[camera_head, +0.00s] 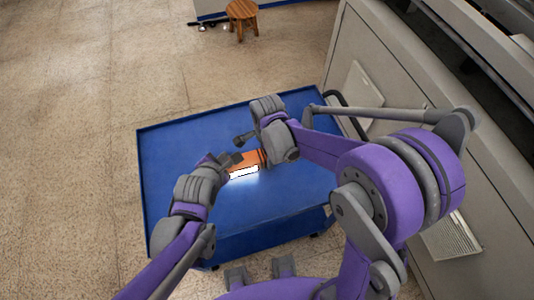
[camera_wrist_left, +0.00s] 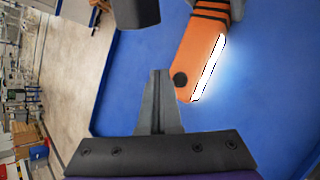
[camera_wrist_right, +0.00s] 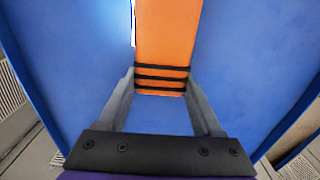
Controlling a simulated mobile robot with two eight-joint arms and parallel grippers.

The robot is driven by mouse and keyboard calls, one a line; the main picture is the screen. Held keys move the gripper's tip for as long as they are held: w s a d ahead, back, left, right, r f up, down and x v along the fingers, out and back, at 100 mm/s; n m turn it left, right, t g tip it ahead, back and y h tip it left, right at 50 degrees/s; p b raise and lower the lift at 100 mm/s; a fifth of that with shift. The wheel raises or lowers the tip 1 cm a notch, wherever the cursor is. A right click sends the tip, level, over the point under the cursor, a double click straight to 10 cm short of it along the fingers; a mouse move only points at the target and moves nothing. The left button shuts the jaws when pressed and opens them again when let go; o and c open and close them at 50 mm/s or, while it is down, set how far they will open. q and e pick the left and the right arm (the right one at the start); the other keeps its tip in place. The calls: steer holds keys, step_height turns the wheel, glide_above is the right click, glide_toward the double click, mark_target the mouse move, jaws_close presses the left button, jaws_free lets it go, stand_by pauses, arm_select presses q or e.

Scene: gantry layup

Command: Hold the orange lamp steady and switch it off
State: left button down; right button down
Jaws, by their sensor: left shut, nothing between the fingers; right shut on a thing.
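The orange lamp (camera_head: 249,160) is over the blue cart top, with its white strip (camera_head: 243,173) lit and glowing on the blue surface. My right gripper (camera_head: 266,158) is shut on the lamp's black-banded end; the bands show between its fingers in the right wrist view (camera_wrist_right: 162,80). My left gripper (camera_head: 237,158) is shut and empty beside the lamp's other end. In the left wrist view, the shut fingertips (camera_wrist_left: 158,72) are just left of a round dark button (camera_wrist_left: 180,79) near the lamp's end, apart from it in the picture.
The blue cart (camera_head: 165,160) has a raised rim, and its top is otherwise clear. A large grey machine (camera_head: 385,60) stands close on the right. A wooden stool (camera_head: 242,12) is on the floor at the back.

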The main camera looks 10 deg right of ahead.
arm_select(q)
steer(key=shift+f, duration=0.85)
steer(key=shift+f, duration=0.1)
stand_by(1.4)
steer(key=shift+f, duration=0.45)
stand_by(0.4)
steer(key=shift+r, duration=0.55)
step_height(320, 180, up, 6)
stand_by(0.6)
